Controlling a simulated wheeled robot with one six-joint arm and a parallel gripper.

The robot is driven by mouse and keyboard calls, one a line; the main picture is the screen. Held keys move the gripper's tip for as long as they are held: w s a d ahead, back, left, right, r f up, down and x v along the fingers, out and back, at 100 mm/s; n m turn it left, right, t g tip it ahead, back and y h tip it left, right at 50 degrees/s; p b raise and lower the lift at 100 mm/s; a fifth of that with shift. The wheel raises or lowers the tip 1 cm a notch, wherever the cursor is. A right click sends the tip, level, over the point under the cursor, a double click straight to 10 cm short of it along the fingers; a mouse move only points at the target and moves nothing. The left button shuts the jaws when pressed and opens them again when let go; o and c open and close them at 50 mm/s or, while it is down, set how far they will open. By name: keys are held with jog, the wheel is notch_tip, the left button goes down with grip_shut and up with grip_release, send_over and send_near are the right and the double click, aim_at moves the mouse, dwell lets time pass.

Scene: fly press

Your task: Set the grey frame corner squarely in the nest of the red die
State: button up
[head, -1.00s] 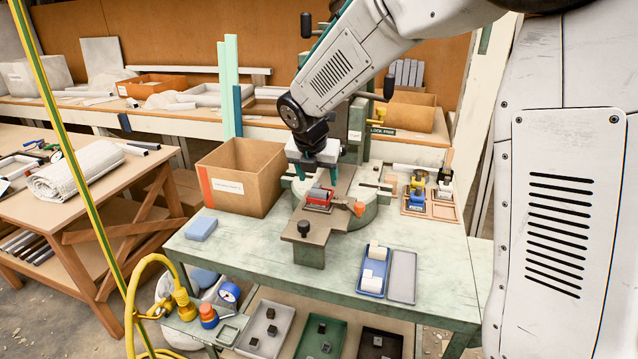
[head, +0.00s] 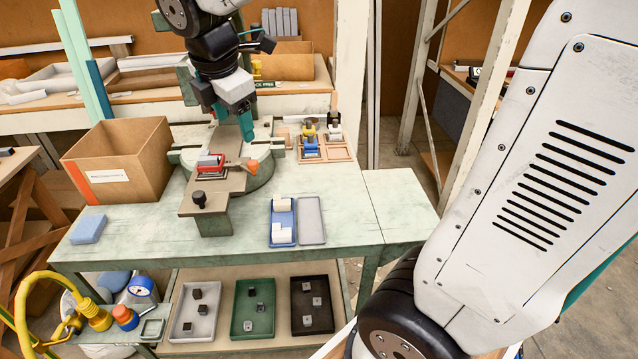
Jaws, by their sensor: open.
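My gripper (head: 234,122), with teal fingers, is open above and to the right of the die. I see nothing between its fingers.
A cardboard box (head: 124,187) stands left of the press. Blue and yellow dies stand in a wooden rack (head: 338,150) at the right. A blue tray (head: 283,239) with white blocks and a grey tray (head: 311,222) lie in front. Several parts lie in shelf trays (head: 252,325) below.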

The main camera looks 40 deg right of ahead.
jog(key=s+d+f+m+y, duration=0.1)
jog(key=s+m, duration=0.8)
jog(key=s, duration=0.2)
jog(key=s+f+m+g+y, duration=0.1)
jog(key=s+f+m, duration=0.1)
jog(key=s+m, duration=0.8)
jog(key=shift+s+d+f, duration=0.2)
jog(key=shift+s+d, duration=0.15)
jog(key=shift+s, duration=0.5)
jog(key=shift+c, duration=0.3)
